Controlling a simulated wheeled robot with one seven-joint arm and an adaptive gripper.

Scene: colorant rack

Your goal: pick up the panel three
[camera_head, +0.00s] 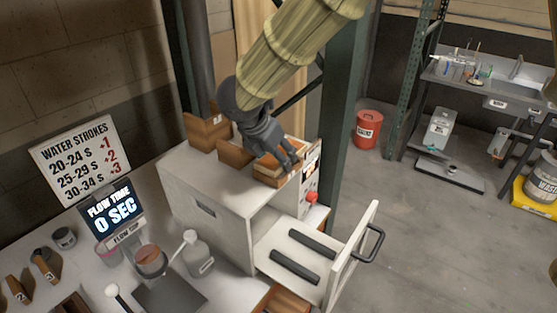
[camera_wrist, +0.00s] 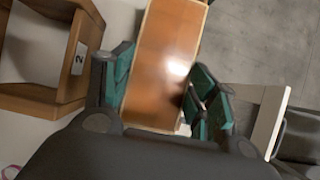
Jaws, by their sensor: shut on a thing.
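A flat orange-brown panel (camera_wrist: 168,50) with a pale edge lies between my fingers in the wrist view. No number shows on it, so I cannot tell from its face that it is panel three. My gripper (camera_wrist: 158,85) is shut on it, with one green finger pad at each side. In the head view my gripper (camera_head: 286,163) points down over the right front of the white cabinet's top, at a wooden holder (camera_head: 267,178). The fingers partly hide the panel there, and I cannot tell whether it is clear of the holder.
The white cabinet (camera_head: 205,208) has its drawer (camera_head: 342,262) pulled open, with two dark bars inside. A holder marked 2 (camera_wrist: 40,95) stands left of the panel. A "FLOW TIME" screen (camera_head: 112,208) and small vessels crowd the left bench. A green post (camera_head: 342,110) stands behind.

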